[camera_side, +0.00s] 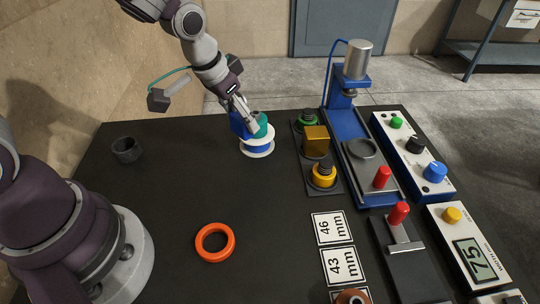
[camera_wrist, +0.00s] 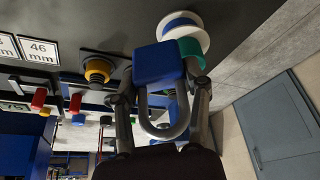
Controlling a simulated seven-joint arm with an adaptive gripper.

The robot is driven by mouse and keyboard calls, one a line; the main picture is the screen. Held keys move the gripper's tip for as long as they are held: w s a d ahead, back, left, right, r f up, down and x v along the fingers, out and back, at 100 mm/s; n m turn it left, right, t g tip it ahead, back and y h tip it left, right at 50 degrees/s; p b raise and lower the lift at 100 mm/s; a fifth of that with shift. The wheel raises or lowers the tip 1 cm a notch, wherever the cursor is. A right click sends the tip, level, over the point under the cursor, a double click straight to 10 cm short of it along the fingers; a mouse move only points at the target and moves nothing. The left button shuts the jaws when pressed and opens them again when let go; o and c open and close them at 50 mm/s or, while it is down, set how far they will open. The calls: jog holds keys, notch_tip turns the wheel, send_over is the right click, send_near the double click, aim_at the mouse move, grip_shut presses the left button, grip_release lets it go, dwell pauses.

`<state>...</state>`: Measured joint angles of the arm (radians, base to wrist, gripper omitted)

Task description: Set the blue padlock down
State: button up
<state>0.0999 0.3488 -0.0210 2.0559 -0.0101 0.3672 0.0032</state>
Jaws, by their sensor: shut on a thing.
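The blue padlock (camera_side: 238,123) is held in my gripper (camera_side: 247,117), partly hidden by the fingers in the side view. In the wrist view, its blue body (camera_wrist: 158,62) points away from the camera and its grey U-shaped shackle (camera_wrist: 162,130) points back towards my palm. My gripper (camera_wrist: 160,84) is shut with one finger on each side of the padlock. A teal object (camera_wrist: 191,48) sits against the padlock's right side in the wrist view. I cannot tell whether the padlock touches the spool or the table.
A white-and-blue spool (camera_side: 258,148) stands just below my gripper. A rack with green, gold and yellow pieces (camera_side: 337,182) and a blue press (camera_side: 345,125) lie to the right. An orange ring (camera_side: 215,242) and a dark nut (camera_side: 126,150) lie on the otherwise clear left side.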

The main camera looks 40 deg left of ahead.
jog(key=s+d+m+g+h, duration=0.1)
jog(key=s+d+m, duration=0.1)
jog(key=d+m, duration=0.3)
jog(key=s+d+m+h, duration=0.2)
jog(key=s+d, duration=0.1)
jog(key=d, duration=0.3)
jog(key=shift+m, duration=0.3)
jog(key=f, duration=0.8)
jog(key=shift+d+f, duration=0.3)
jog(key=shift+d, duration=0.1)
jog(key=shift+f, duration=0.15)
jog(key=o, duration=1.2)
jog(key=v, duration=1.3)
jog(key=s+a+r+n+t+y, duration=0.1)
jog(key=s+a+r+n, duration=0.1)
jog(key=a+r+n, duration=0.1)
jog(key=s+a+r+n+t+y, duration=0.1)
jog(key=s+a+r+n+y, duration=0.1)
jog(key=a+r+n, duration=0.2)
jog(key=a+n, duration=0.2)
jog(key=a, duration=0.2)
jog(key=shift+s+a+r, duration=0.25)
jog(key=shift+s+r, duration=0.05)
